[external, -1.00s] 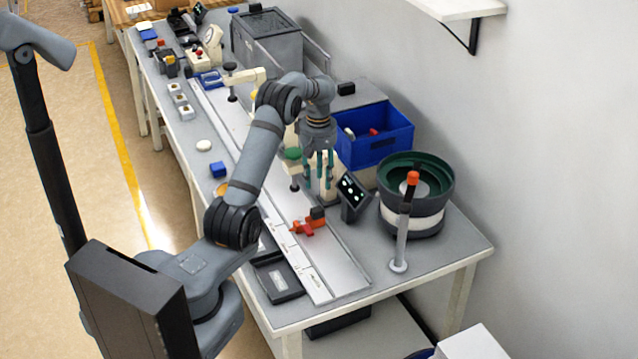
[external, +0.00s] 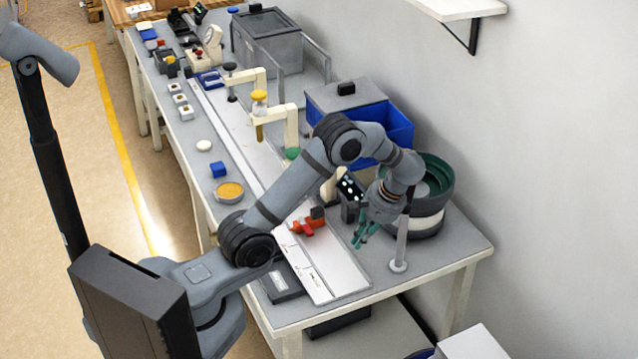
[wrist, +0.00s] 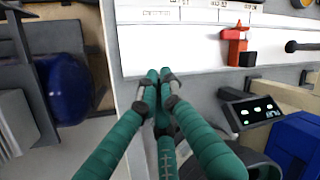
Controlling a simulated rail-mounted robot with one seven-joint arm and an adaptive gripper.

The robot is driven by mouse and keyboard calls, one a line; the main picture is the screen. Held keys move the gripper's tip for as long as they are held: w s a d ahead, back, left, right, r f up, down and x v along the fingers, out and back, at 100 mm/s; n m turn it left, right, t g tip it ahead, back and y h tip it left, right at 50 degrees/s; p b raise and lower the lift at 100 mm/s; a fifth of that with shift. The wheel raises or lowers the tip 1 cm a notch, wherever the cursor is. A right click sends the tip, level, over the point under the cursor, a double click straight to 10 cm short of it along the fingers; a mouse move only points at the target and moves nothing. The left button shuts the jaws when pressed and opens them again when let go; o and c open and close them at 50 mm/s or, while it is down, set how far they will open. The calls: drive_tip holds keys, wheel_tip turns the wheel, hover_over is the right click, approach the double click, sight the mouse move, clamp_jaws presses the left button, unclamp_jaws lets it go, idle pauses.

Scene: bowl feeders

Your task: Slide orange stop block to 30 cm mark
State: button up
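The orange-red stop block (external: 308,227) sits on the pale ruled rail (external: 318,265), towards its near end. In the wrist view the block (wrist: 235,48) has a black knob beside it, and the rail (wrist: 185,52) carries printed marks too small to read. My gripper (external: 361,238) with green fingers is to the right of the block and apart from it, beyond the rail's right edge. In the wrist view the fingertips (wrist: 160,76) come close together below the rail's edge, left of the block. Nothing shows between them; whether they are fully shut is unclear.
A green-rimmed bowl feeder (external: 430,215) and a grey post (external: 400,242) stand close to my gripper. A black display (external: 351,197) stands beside the rail. A blue bin (external: 398,127) is farther back. White clamp-like arms (external: 280,112) overhang the rail's middle.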

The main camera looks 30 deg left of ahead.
drive_tip(key=m, duration=0.1)
drive_tip(key=s+a+m+y, duration=0.1)
drive_tip(key=m, duration=0.1)
drive_tip(key=a+m+t+y, duration=0.1)
drive_tip(key=shift+s+a+f, duration=0.2)
drive_tip(key=shift+s, duration=0.15)
clamp_jaws()
drive_tip(key=m+t+y+p, duration=0.15)
drive_tip(key=m+t, duration=0.35)
drive_tip(key=m, duration=1.7)
approach(321, 218)
drive_tip(key=f, duration=0.3)
drive_tip(key=shift+s+h, duration=0.25)
drive_tip(key=w+a+p, duration=0.2)
drive_tip(key=shift+a+f, duration=0.15)
drive_tip(key=shift+a, duration=0.1)
drive_tip(key=shift+w+a+f, duration=0.1)
drive_tip(key=shift+w+a, duration=0.2)
drive_tip(key=shift+w, duration=0.05)
